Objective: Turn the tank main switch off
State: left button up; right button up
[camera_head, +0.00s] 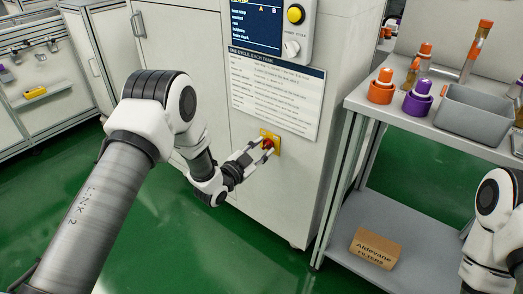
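The tank main switch is a red knob (268,144) on a small yellow plate (276,137), low on the front of the pale cabinet. My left gripper (265,148) reaches it from the lower left. Its two fingertips are apart, one on each side of the red knob, and partly hide it. Whether they press on the knob or only stand around it I cannot tell, nor can I read the knob's position. My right arm shows at the right edge, but its gripper is out of view.
Above the switch are a printed cycle sheet (275,92) and a panel with a screen, a yellow button (296,14) and a white knob (291,48). A shelf rack (420,137) at right bears orange and purple bottles and a grey bin (473,111). A cardboard box (375,248) lies below.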

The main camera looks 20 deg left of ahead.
pick_arm(q)
grip_shut()
jog(key=shift+n, duration=0.3)
jog(key=n+p, duration=0.1)
jog(key=n, duration=0.1)
jog(key=shift+a+r+n+p, duration=0.1)
jog(key=shift+r+n+p, duration=0.05)
jog(key=shift+n+p, duration=0.2)
jog(key=shift+w+a+n+p, duration=0.15)
jog(key=shift+n+p, duration=0.5)
jog(key=shift+n, duration=1.5)
jog(key=shift+s+a+n+p, duration=0.1)
jog(key=shift+n+p, duration=0.5)
jog(key=shift+n, duration=1.5)
jog(key=shift+f, duration=0.2)
